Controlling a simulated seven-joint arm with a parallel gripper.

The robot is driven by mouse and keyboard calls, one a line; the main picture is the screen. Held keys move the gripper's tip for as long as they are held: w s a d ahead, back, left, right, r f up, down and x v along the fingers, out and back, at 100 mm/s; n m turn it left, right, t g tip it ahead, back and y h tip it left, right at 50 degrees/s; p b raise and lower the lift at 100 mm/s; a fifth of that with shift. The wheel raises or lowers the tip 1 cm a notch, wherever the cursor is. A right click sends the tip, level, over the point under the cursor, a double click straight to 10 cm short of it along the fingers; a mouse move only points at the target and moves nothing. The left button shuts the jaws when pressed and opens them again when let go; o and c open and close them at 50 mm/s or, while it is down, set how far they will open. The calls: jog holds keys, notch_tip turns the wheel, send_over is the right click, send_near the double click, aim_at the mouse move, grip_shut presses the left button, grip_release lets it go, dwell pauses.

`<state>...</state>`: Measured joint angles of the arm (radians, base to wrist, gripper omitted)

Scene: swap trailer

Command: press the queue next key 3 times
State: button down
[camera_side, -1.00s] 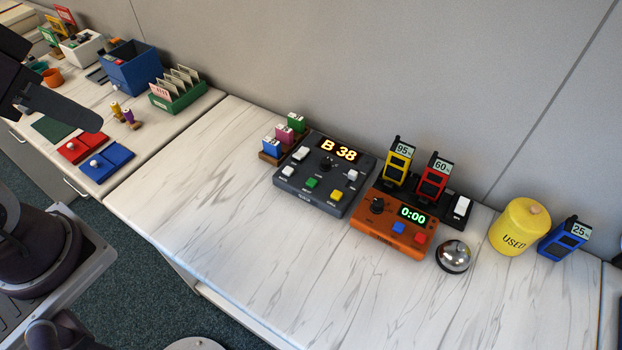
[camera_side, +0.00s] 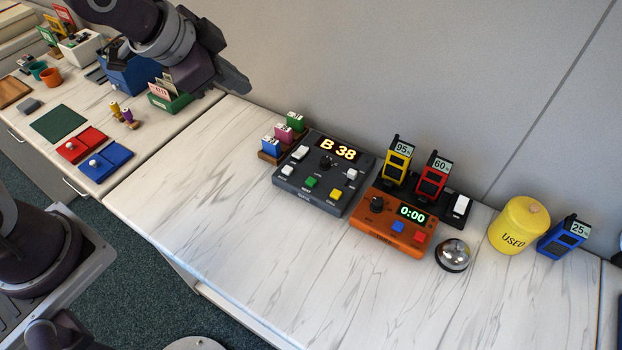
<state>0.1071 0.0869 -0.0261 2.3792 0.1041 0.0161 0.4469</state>
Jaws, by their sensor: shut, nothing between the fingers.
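The dark grey queue console (camera_side: 317,206) stands on the white marbled counter, its lit display (camera_side: 338,148) reading "B 38". A green key (camera_side: 311,182) sits on its front part, with a small label below it that seems to read "NEXT". White keys (camera_side: 300,153), a yellow key (camera_side: 336,195) and a dark knob (camera_side: 326,162) are on the same panel. My gripper (camera_side: 243,86) is shut and empty. It is in the air at the upper left, behind and to the left of the console and clear of it.
An orange timer (camera_side: 375,233) reading "0:00" stands right of the console, with a bell (camera_side: 453,255) beside it. Several coloured stamps (camera_side: 285,137) stand at the console's left. A yellow tin (camera_side: 519,226) stands farther right.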

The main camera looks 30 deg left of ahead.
jog(key=w+d+f+m+h, duration=0.1)
jog(key=w+d+f+m, duration=0.3)
jog(key=f, duration=0.3)
jog(key=m+h, duration=0.2)
send_over(307, 182)
notch_tip(307, 182, down, 8)
jog(key=shift+r+t, duration=0.1)
jog(key=shift+t, duration=0.3)
jog(key=shift+f, duration=4.4)
jog(key=shift+s+f, duration=0.1)
jog(key=shift+f, duration=0.3)
